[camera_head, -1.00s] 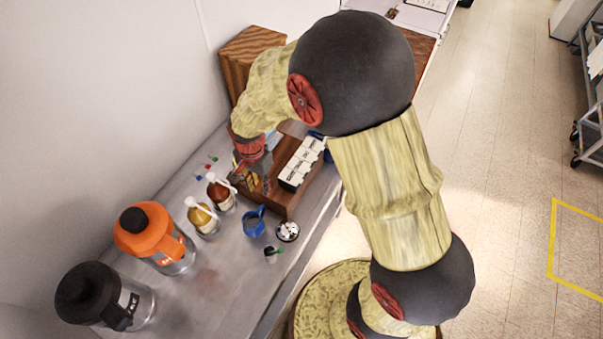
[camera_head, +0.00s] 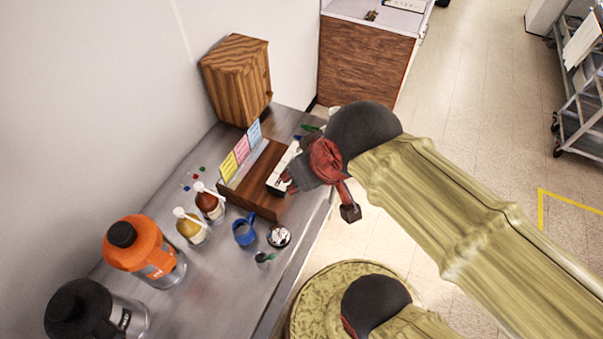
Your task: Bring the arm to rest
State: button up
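My arm reaches in from the right, with its long pale link across the right side of the picture. My gripper (camera_head: 320,198) is beside the aisle-side edge of the counter, over the right end of the wooden organiser (camera_head: 251,196). Its fingers look spread apart, one dark tip over the floor side and the other in front of the white box strip (camera_head: 277,181). I see nothing held between them. The gripper partly hides the white strip and the organiser's far end.
On the steel counter (camera_head: 210,285) stand a blue mug (camera_head: 244,232), a small bowl (camera_head: 279,236), two pump bottles (camera_head: 209,204), an orange-topped dispenser (camera_head: 140,248) and a black-topped dispenser (camera_head: 90,312). A wooden box (camera_head: 237,80) stands behind. The aisle floor (camera_head: 480,110) is open; a cart (camera_head: 580,110) stands right.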

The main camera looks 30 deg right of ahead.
jog(key=shift+w, duration=0.1)
notch_tip(320, 180, down, 18)
jog(key=b, duration=1.7)
jog(key=shift+r+b, duration=0.2)
jog(key=shift+b, duration=0.1)
jog(key=shift+c, duration=1.4)
